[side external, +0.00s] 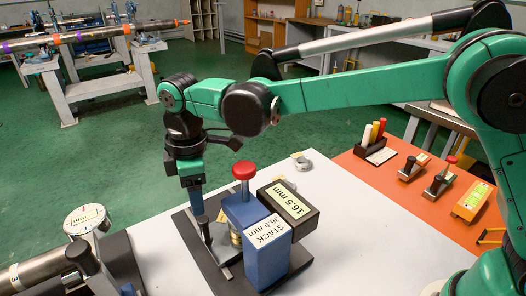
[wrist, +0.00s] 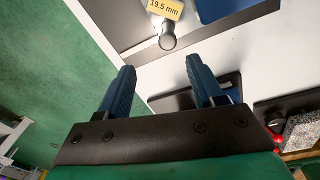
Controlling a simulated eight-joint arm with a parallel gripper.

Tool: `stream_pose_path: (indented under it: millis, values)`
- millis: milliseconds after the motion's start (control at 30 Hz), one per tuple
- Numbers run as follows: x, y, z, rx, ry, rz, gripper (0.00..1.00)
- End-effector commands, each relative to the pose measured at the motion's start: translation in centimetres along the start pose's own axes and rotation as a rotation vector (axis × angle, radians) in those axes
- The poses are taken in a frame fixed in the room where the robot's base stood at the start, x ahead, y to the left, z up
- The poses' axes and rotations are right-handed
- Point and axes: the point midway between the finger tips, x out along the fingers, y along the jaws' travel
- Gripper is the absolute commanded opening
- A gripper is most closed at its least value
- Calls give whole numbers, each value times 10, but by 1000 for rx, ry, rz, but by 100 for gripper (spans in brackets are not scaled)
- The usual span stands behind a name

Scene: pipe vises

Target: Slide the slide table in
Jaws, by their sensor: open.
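A fixture with a blue block labelled "STACK 36.0 mm" (side external: 268,240) and a black block labelled "16.5 mm" (side external: 291,208) stands on a dark base plate on the white table. A red knob (side external: 244,170) tops it. I cannot tell for certain which part is the slide table. My gripper (side external: 197,208) points down at the fixture's left side, near a dark upright handle (side external: 205,231); contact is unclear. In the wrist view my gripper (wrist: 161,66) has its two blue fingers apart with nothing between them. A yellow "19.5 mm" label (wrist: 166,8) and a rounded grey knob (wrist: 167,40) lie beyond the fingertips.
A dial gauge (side external: 86,220) and a metal pipe (side external: 35,268) are at the left. A small round grey part (side external: 301,162) lies behind the fixture. An orange mat (side external: 420,185) with small tools is at the right. White table shows free in front of the mat.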

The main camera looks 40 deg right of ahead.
Motion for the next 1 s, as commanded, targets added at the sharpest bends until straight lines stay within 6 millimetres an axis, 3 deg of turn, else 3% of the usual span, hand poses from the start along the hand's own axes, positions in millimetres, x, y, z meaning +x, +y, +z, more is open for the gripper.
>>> stream_pose_path:
  millis: [100, 233, 633, 967, 1000]
  values:
    - [7, -4, 2, -174, -19, -40, 60]
    - [11, -6, 3, -268, -26, -62, 60]
    - [60, -9, 5, -282, -26, -65, 60]
    - [66, -10, 6, -281, -26, -64, 60]
    - [66, -10, 6, -281, -26, -64, 52]
